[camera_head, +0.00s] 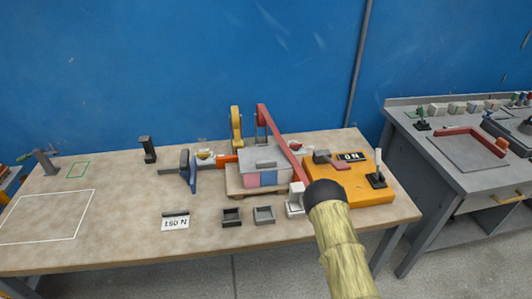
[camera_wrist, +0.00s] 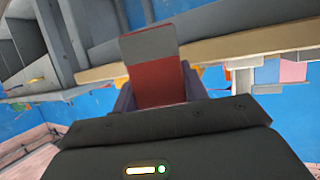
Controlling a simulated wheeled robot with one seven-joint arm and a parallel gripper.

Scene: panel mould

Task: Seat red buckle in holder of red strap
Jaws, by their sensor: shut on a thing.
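The red strap (camera_head: 279,143) runs from a tall post behind the panel mould (camera_head: 262,178) down its right side to the front right corner. A small white holder (camera_head: 295,203) stands there, close to the strap's lower end. My gripper (camera_wrist: 158,92) is shut on the red buckle (camera_wrist: 158,80), whose flat grey end (camera_wrist: 148,43) points away from the jaws. In the head view my black wrist is just right of the holder and hides the jaws and buckle. I cannot tell whether the buckle touches the holder.
An orange box (camera_head: 375,187) with a "0 N" display and levers stands close on the right. Two small dark trays (camera_head: 231,216) (camera_head: 264,215) and a "150 N" card (camera_head: 175,222) lie in front. The table's left side is mostly clear.

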